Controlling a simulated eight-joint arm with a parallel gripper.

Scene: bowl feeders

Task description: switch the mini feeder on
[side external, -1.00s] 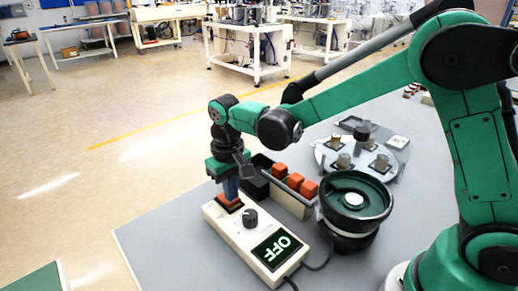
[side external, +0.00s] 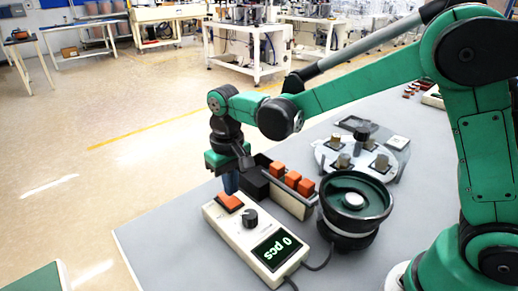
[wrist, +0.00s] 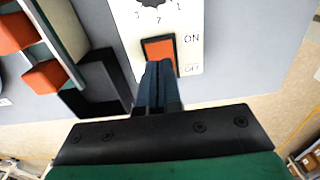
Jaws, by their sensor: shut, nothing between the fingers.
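The mini feeder's cream control box (side external: 232,232) lies on the grey table, with a black knob (side external: 250,217) in its middle. The feeder's dark green bowl (side external: 354,197) stands to the right, linked by a cable. My gripper (side external: 230,186) is shut and empty, pointing down at the switch. In the wrist view my fingertips (wrist: 159,68) overlap its OFF-side end; I cannot tell whether they touch.
A grey bin (side external: 292,203) with several orange blocks and a black compartment stands right beside the control box. A round plate with fixtures (side external: 356,160) is behind the bowl.

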